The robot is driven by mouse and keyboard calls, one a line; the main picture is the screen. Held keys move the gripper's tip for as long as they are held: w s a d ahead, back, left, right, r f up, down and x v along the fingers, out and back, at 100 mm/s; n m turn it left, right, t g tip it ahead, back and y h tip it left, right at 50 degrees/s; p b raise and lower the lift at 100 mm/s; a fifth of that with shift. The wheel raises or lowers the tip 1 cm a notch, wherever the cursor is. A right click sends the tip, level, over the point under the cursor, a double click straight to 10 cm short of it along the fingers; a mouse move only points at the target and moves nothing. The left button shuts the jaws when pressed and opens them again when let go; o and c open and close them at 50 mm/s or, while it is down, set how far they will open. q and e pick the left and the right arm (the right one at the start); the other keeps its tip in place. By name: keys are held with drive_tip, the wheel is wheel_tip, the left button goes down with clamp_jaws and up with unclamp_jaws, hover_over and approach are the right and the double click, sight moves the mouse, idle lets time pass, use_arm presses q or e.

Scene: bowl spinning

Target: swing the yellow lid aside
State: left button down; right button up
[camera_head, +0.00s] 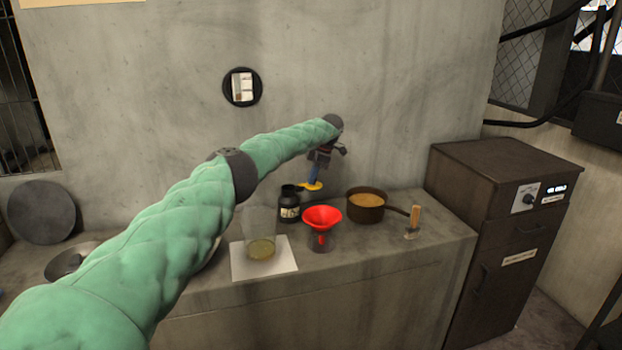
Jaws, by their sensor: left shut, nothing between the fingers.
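The yellow lid (314,188) is a small flat disc at the upper right of a dark jar (290,207) with a pale label. The jar stands upright on the counter, and its dark top shows left of the lid. My left gripper (313,181) points down with shut, empty fingers right at the lid. I cannot tell whether the fingertips touch the lid or are just above it. The gripper hides part of the lid. My right gripper is not in view.
A red funnel (322,214) stands just in front of the jar. A brown pot (366,207) is to the right, near a wooden-handled tool (414,220). A clear beaker (260,225) stands on a white sheet (287,265). A dark cabinet (500,170) is beyond the counter's right end.

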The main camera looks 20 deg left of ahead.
use_arm(q)
drive_tip(key=shift+w+f+n+b, duration=0.1)
drive_tip(key=shift+w+n+b, duration=0.25)
drive_tip(key=shift+n, duration=0.55)
drive_tip(key=shift+w+n+g, duration=0.15)
drive_tip(key=shift+n+g, duration=0.15)
drive_tip(key=shift+w+r+n+h, duration=0.1)
drive_tip(key=shift+r+n+h, duration=0.2)
drive_tip(key=shift+r, duration=0.05)
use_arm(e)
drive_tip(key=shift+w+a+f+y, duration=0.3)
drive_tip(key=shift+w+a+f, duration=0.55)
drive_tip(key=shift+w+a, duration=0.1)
use_arm(q)
drive_tip(key=shift+r, duration=0.1)
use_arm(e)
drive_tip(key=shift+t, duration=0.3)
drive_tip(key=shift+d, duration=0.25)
